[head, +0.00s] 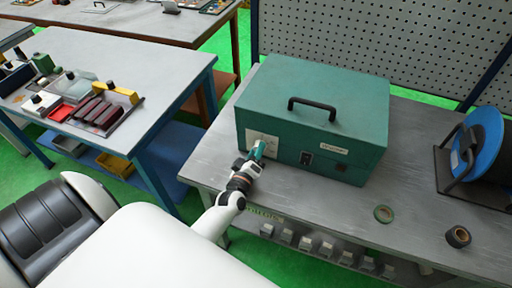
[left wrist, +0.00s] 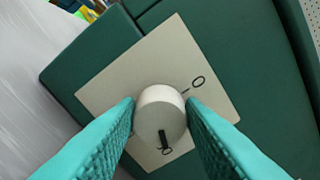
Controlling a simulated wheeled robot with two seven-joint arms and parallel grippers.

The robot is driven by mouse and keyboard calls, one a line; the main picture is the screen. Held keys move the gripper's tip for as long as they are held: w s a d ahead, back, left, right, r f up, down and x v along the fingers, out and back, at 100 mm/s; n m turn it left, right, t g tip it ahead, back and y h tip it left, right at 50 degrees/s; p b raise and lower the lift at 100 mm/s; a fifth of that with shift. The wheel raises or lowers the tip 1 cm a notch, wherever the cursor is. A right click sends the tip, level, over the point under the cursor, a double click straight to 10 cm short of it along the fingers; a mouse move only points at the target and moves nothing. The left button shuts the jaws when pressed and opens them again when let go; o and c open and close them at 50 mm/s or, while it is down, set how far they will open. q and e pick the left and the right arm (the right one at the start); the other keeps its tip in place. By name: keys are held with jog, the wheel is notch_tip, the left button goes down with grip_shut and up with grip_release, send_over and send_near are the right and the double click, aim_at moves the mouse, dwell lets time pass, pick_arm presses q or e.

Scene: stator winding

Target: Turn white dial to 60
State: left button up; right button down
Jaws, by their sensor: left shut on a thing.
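The white dial (left wrist: 161,112) sits on a pale square plate (left wrist: 112,82) on the green box's front. My left gripper (left wrist: 160,118) has its two teal fingers on either side of the dial, shut on it. In the left wrist view the plate looks tilted. It bears a circle mark beside a short line at the dial's upper right, and a dark mark lies on the dial's lower side. I cannot read a 60. In the head view the green box (head: 318,100) stands on the grey workbench (head: 408,150), and my left gripper (head: 258,150) reaches its plate. My right gripper is not in view.
Another table (head: 150,75) stands at left.

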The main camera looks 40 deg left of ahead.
pick_arm(q)
jog(key=shift+m, duration=0.6)
jog(key=shift+f, duration=0.1)
jog(key=o, duration=1)
jog(key=b+v, duration=0.2)
jog(key=v, duration=0.9)
jog(key=shift+d+b, duration=0.15)
jog(key=shift+b, duration=0.15)
jog(key=shift+s+d, duration=0.1)
jog(key=shift+s, duration=0.4)
